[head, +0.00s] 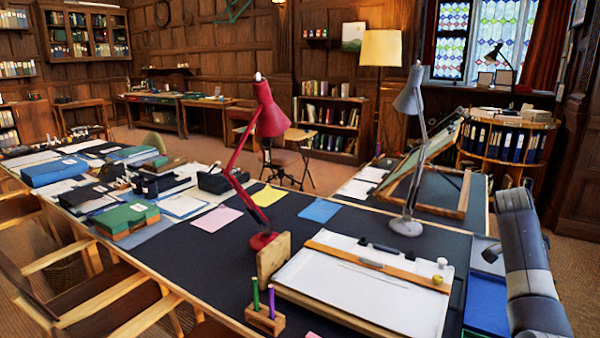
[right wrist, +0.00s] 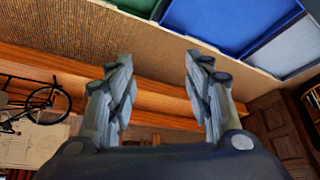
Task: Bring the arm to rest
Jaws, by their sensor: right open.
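My right arm (head: 530,265) stands at the right side of the head view, beside the table's right end; its gripper is not visible there. In the right wrist view my right gripper (right wrist: 159,58) is open, with its two fingers apart and nothing between them. My left arm and left gripper are in neither view.
The dark table (head: 215,262) holds a drawing board (head: 365,300), a red lamp (head: 240,180), a grey lamp (head: 408,160) and a pen block (head: 264,318). A blue tray (head: 487,305) lies close to my right arm. Wooden chairs (head: 110,300) line the left edge.

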